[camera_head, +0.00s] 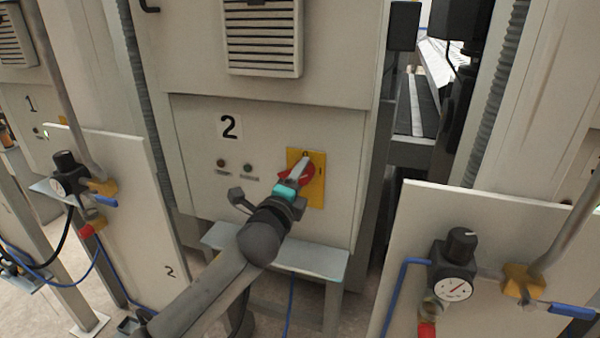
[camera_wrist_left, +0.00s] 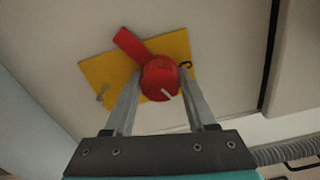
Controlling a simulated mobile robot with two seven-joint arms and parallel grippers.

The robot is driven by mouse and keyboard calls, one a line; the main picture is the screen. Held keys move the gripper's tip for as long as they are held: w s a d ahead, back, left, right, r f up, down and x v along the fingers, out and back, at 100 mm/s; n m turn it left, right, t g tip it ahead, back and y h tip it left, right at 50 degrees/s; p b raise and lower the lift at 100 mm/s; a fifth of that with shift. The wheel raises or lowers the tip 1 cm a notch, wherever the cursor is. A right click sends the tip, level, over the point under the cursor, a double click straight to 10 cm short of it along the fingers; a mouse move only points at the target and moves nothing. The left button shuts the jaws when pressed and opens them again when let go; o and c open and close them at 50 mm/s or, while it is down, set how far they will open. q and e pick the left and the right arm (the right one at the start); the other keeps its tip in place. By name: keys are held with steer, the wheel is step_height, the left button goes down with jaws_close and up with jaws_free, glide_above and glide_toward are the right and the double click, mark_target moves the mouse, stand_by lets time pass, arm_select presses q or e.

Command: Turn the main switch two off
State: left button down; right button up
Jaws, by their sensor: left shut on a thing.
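The main switch two is a red rotary knob (camera_head: 307,172) on a yellow plate (camera_head: 318,190), on the cabinet panel marked "2". In the left wrist view the red knob (camera_wrist_left: 160,82) sits between my two fingers, with its red handle pointing to the upper left over the yellow plate (camera_wrist_left: 108,74). My left gripper (camera_head: 296,178) reaches the knob from the lower left and is shut on it. The gripper hides part of the knob in the head view. My right gripper is not in view.
A narrow ledge (camera_head: 318,262) juts out below the panel. Gauge panels stand at left (camera_head: 140,215) and right (camera_head: 400,265), with a valve and hoses. Two small buttons (camera_head: 234,165) sit left of the switch. A vent (camera_head: 262,50) is above.

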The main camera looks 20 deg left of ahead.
arm_select(q)
steer(key=n+p, duration=0.2)
steer(key=n, duration=0.4)
steer(key=shift+n, duration=0.3)
steer(key=n+p, duration=0.2)
steer(key=n, duration=0.3)
steer(key=shift+n, duration=0.4)
steer(key=shift+c, duration=1.1)
jaws_free()
steer(key=s, duration=1.5)
steer(key=shift+a, duration=0.25)
steer(key=shift+s, duration=0.1)
